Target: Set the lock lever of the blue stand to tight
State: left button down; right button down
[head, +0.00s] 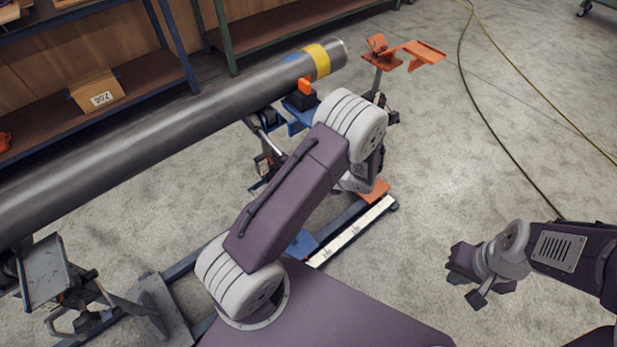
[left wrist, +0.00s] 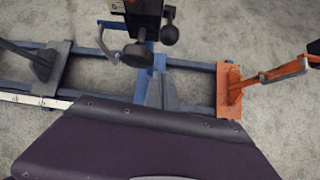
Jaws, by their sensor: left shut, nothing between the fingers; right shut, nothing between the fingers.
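The blue stand (head: 300,121) stands under the yellow-banded end of a long grey pipe (head: 190,118). Its upper part shows behind my left arm, with an orange block on a black piece beside the pipe. In the left wrist view, a dark post (left wrist: 141,18) with a white label and black knobs (left wrist: 169,35) rises above the blue base rails. I cannot tell which part is the lock lever, or its setting. My left gripper is not visible in either view. My right gripper (head: 466,279) is shut and empty, above bare floor at the right.
An orange stand (head: 383,58) is beyond the pipe's end. An orange foot (left wrist: 229,92) sits on the rails. A grey stand (head: 47,272) is at lower left. Shelves with a cardboard box (head: 96,90) line the back. Cables cross the clear floor at right.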

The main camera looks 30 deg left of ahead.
pick_arm(q)
jog(key=p+v, duration=0.1)
jog(key=v, duration=0.4)
jog(key=shift+s+r, duration=0.1)
jog(key=shift+r, duration=0.15)
